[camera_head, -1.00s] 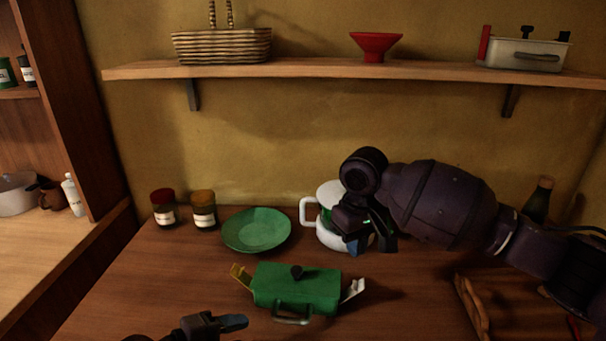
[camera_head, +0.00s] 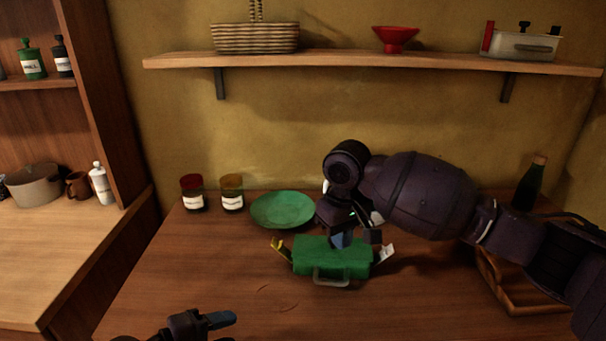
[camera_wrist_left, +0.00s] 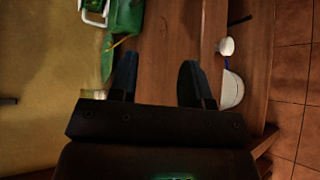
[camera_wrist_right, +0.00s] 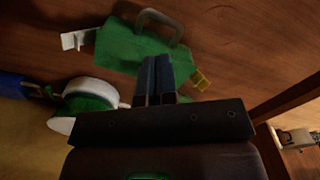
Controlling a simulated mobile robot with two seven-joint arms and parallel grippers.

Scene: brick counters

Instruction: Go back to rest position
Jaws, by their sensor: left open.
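My left gripper (camera_head: 218,321) is at the bottom edge of the head view. In the left wrist view its fingers (camera_wrist_left: 157,80) are wide apart and empty.
A green plate (camera_head: 282,210), a red-lidded jar (camera_head: 193,193) and an orange-lidded jar (camera_head: 232,192) stand at the back. A dark bottle (camera_head: 529,184) and a wooden tray (camera_head: 500,285) are at right. A shelf (camera_head: 380,63) runs above.

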